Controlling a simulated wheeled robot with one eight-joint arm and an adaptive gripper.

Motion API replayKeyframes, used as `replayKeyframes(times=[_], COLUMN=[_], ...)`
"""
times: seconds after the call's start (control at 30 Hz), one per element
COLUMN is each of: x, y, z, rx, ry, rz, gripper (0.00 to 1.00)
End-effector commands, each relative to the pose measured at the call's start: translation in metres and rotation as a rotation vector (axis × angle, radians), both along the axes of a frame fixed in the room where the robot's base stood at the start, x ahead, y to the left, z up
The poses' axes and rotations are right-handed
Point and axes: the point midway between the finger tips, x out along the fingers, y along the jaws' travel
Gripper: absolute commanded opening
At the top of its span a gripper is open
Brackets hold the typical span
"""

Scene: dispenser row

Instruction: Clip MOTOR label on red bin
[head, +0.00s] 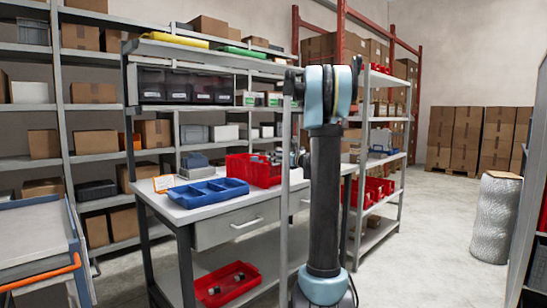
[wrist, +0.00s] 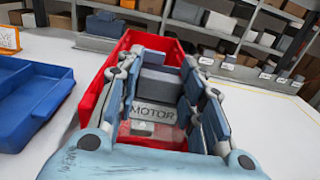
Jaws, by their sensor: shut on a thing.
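The red bin (head: 240,171) stands on the workbench, right of a blue tray. In the wrist view the red bin (wrist: 92,98) lies behind and around my fingers. My gripper (wrist: 163,62) is shut on a grey label (wrist: 153,112) that reads MOTOR. The label faces the camera between the two fingers, in front of part of the bin. A grey block (wrist: 160,82) shows just beyond it. I cannot tell whether the label touches the bin. In the head view my arm hides most of the gripper and the label.
The blue divided tray (head: 208,192) and a small orange-edged sign (head: 164,183) are left of the bin. The white bench top (wrist: 262,120) is clear to the right in the wrist view. Another red bin (head: 226,284) sits on the lower shelf. Stocked shelves stand behind.

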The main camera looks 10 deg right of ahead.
Motion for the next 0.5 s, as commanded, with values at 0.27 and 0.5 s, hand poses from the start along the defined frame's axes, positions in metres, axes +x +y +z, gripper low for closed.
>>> replayKeyframes(times=[0.27, 0.5], x=[0.0003, 0.0003], y=[-0.0004, -0.0004], z=[-0.004, -0.0039], rx=[0.001, 0.001], ry=[0.0, 0.0], rz=[-0.001, -0.001], gripper=[0.15, 0.38])
